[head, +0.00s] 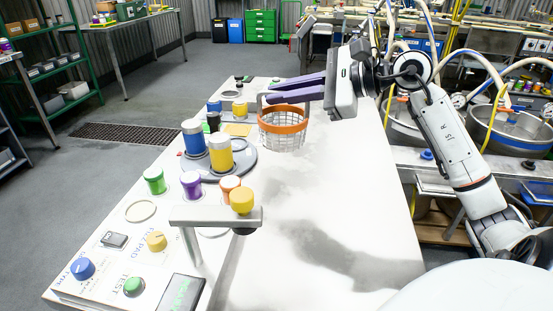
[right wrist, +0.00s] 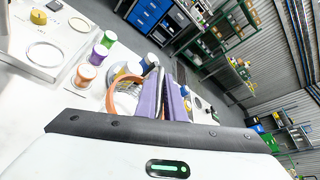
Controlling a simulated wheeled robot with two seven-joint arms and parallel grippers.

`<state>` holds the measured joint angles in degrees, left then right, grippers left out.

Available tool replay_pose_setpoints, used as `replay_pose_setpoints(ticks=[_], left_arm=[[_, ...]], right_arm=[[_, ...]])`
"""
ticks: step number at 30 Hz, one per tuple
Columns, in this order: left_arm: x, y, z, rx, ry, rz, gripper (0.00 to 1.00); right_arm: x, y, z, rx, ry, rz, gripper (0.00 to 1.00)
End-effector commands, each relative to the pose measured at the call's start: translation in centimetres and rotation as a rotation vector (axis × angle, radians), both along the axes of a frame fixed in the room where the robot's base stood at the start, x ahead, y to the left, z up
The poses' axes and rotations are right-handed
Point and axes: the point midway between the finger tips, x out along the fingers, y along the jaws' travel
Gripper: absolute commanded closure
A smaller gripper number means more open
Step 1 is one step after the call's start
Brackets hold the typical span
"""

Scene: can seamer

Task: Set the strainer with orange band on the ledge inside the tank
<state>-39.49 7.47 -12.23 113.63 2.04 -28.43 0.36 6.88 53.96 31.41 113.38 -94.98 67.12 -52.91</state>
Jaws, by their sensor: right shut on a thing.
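The strainer with orange band (head: 283,128) is a white wire basket. It hangs upright, with its lower part in front of the white table in the head view. My right gripper (head: 280,92) has purple fingers shut on the strainer's grey handle, just above the orange band. In the right wrist view, the orange band (right wrist: 112,92) shows left of the purple fingers (right wrist: 163,98); the grip itself is partly hidden. Round steel tanks stand at the right, one at the far right (head: 510,132) and one partly behind my right arm (head: 404,128). Their inner ledges cannot be made out. My left gripper is out of view.
The white table (head: 300,225) carries several coloured cans, a grey round plate (head: 238,165) and a grey post with a crossbar (head: 190,215). The table's right half is clear. Hoses (head: 500,75) arch over the tanks. A green shelf (head: 50,75) stands at the left.

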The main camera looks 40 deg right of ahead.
Motion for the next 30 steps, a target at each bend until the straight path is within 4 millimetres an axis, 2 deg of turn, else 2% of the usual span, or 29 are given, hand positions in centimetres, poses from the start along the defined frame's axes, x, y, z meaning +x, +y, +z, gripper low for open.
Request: replay_pose_setpoints(ticks=[9, 17, 22, 30], left_arm=[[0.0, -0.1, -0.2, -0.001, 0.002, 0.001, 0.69], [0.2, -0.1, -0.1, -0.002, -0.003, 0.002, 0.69], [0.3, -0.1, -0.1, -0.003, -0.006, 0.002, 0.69], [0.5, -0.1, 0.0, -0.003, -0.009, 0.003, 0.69]], right_arm=[[0.0, 0.0, -5.1, 0.006, 0.001, -0.002, 1.0], [0.0, 0.0, -7.4, 0.003, 0.0, -0.001, 1.0], [0.0, 0.0, -9.8, 0.004, 0.0, -0.001, 1.0], [0.0, 0.0, -10.2, 0.0, -0.002, -0.001, 1.0]])
